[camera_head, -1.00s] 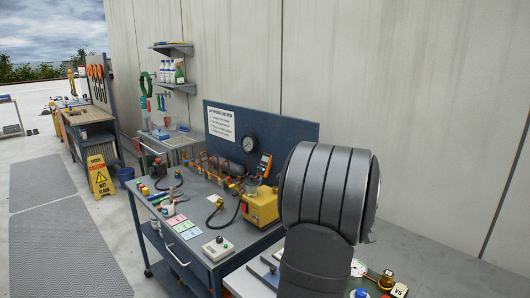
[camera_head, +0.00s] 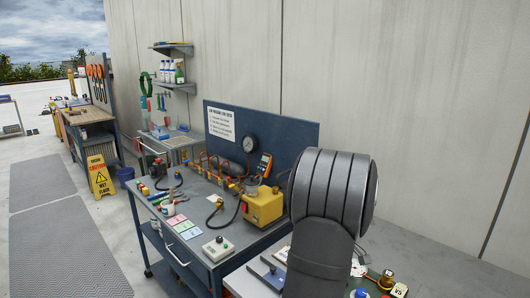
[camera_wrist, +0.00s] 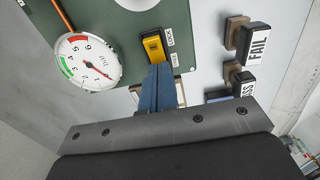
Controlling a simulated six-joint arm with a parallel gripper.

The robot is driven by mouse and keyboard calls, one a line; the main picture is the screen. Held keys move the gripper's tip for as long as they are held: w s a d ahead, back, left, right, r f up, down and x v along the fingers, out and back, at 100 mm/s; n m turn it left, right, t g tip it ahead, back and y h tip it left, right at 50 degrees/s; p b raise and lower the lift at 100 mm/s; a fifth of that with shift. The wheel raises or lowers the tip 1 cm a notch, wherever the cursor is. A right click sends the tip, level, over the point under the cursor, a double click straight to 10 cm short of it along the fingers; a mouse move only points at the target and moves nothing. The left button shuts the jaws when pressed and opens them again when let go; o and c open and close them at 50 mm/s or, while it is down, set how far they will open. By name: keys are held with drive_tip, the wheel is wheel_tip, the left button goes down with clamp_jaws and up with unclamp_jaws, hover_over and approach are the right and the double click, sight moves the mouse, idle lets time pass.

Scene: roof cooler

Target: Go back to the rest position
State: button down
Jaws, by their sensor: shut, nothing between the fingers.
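My gripper (camera_wrist: 158,74) shows in the wrist view as blue fingers closed together, with nothing between them. Its tips point at a yellow switch (camera_wrist: 152,46) on a green panel (camera_wrist: 115,22), beside a LOCK label. I cannot tell whether the tips touch the switch. A round white gauge (camera_wrist: 88,62) with a red needle is left of the fingers. In the head view my arm stands at the right front and hides my gripper and part of the bench.
FAIL (camera_wrist: 256,45) and partly hidden "SS" (camera_wrist: 243,85) stamps stand right of the fingers. In the head view, a dark cart (camera_head: 205,262) carries a yellow device (camera_head: 263,207) left of my arm. A grey wall (camera_head: 400,90) rises behind. The air above the cart is clear.

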drive_tip(key=shift+r, duration=0.1)
drive_tip(key=s+d+r, duration=0.2)
drive_tip(key=r, duration=0.9)
drive_tip(key=s+d+r+t+y, duration=0.1)
drive_tip(key=s+d+r, duration=0.1)
drive_tip(key=r, duration=0.9)
drive_tip(key=shift+r, duration=0.3)
drive_tip(key=shift+g+h, duration=0.5)
drive_tip(key=w+a+f, duration=0.1)
drive_tip(key=f, duration=0.6)
drive_tip(key=w+a+f, duration=0.1)
drive_tip(key=f, duration=0.6)
drive_tip(key=w+a+f, duration=0.2)
drive_tip(key=f, duration=0.5)
drive_tip(key=shift+r, duration=0.1)
